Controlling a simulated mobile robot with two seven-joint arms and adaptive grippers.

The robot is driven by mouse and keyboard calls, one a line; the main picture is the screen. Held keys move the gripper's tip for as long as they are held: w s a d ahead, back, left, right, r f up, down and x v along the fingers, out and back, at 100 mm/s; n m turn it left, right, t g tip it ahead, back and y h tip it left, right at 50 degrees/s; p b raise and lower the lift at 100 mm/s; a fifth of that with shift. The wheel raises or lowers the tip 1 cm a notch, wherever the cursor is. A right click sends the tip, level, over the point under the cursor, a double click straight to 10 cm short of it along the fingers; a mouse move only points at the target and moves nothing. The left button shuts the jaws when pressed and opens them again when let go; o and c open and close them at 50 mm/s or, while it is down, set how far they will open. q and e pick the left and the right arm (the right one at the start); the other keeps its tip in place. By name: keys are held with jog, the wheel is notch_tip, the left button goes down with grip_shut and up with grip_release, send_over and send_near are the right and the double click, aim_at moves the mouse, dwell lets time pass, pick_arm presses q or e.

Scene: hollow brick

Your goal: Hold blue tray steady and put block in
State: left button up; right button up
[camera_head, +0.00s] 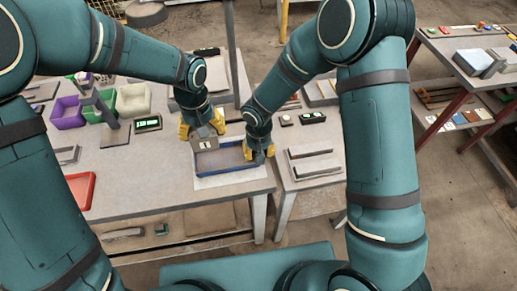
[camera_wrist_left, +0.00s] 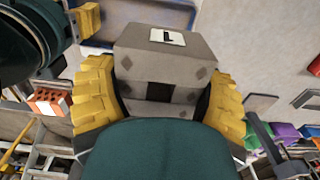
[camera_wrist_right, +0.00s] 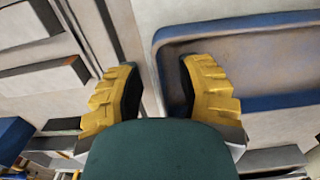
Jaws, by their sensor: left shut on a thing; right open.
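The blue tray (camera_head: 228,170) lies near the front edge of the table. The grey hollow block (camera_head: 203,144), with a white label, is at the tray's back left; I cannot tell whether it touches the tray. My left gripper (camera_head: 202,127) is shut on the block, one yellow finger on each side, as the left wrist view shows the block (camera_wrist_left: 165,55) between them. My right gripper (camera_head: 259,151) is open at the tray's right end. In the right wrist view the tray's end wall (camera_wrist_right: 163,75) runs between the open fingers (camera_wrist_right: 160,90), with one finger over the tray's inside.
A red tray (camera_head: 80,189) lies at the table's left front. A second table (camera_head: 312,150) with grey bars adjoins on the right.

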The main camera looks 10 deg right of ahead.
grip_shut()
